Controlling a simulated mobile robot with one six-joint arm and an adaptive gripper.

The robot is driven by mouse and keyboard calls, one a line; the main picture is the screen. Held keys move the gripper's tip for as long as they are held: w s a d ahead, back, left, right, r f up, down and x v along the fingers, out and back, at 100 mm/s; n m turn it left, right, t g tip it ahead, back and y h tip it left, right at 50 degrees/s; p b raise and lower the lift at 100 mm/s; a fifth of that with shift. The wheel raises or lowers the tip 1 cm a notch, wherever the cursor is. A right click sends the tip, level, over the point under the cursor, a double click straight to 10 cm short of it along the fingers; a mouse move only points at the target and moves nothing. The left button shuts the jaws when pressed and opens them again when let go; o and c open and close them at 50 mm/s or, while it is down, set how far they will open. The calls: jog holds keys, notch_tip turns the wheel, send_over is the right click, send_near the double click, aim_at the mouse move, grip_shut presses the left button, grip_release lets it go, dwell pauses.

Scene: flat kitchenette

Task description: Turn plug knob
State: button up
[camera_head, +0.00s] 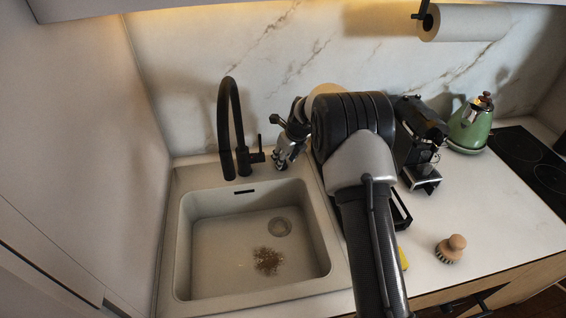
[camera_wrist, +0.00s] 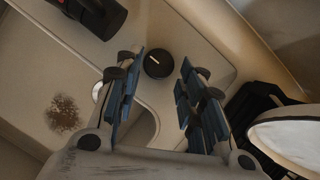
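The plug knob (camera_wrist: 158,64) is a small round black knob with a white line on top, on the counter at the sink's rim, in the wrist view. My gripper (camera_wrist: 161,78) is open, with its two blue-padded fingers on either side of the knob in the picture. A gap shows on both sides, and I see no contact. In the head view my gripper (camera_head: 283,156) is over the back right corner of the sink (camera_head: 184,262), right of the faucet. The knob cannot be made out there.
The black faucet (camera_head: 231,130) with its side lever stands close to the left of my gripper. Brown debris (camera_head: 267,261) lies in the basin. A coffee machine (camera_head: 419,140), green kettle (camera_head: 470,124) and brush (camera_head: 451,249) are to the right. The counter's right middle is clear.

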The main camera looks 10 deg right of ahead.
jog(key=shift+x, duration=1.15)
jog(key=shift+c, duration=0.5)
jog(key=c, duration=0.7)
